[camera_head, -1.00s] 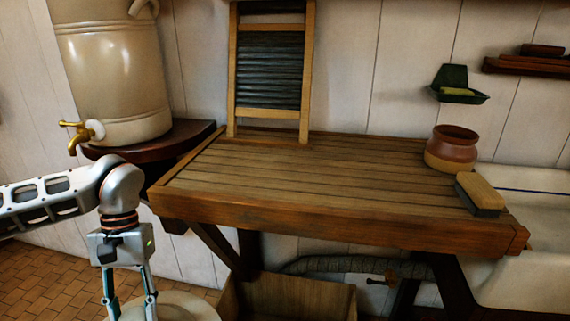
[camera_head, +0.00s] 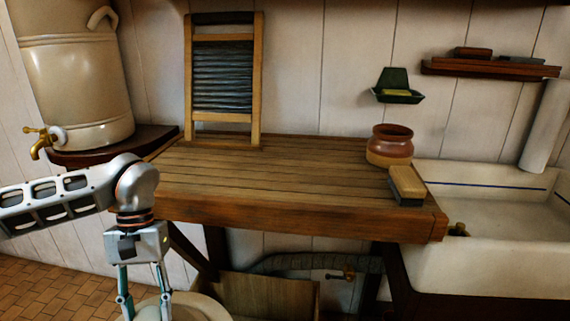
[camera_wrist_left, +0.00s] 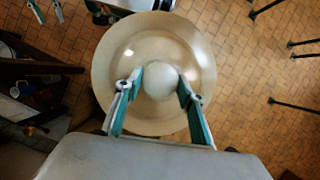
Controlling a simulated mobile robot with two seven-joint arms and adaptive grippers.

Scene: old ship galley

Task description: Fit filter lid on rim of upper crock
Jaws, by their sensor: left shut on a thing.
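The filter lid (camera_wrist_left: 107,77) is a round cream disc with a ball knob. In the left wrist view my left gripper (camera_wrist_left: 160,82) is shut on the knob and holds the lid above the tiled floor. In the head view the lid (camera_head: 208,308) shows only in part at the bottom edge, below my left gripper (camera_head: 143,312). The cream crock (camera_head: 75,85) stands at the left on a dark shelf, with a brass tap (camera_head: 38,141) and a side handle. Its top rim is cut off by the frame. My right gripper is not in the head view.
A slatted wooden drainboard (camera_head: 270,172) fills the middle. On it are a washboard (camera_head: 222,80), a brown pot (camera_head: 389,145) and a brush (camera_head: 407,185). A white sink (camera_head: 490,260) is at the right. A wooden box (camera_head: 268,294) is below.

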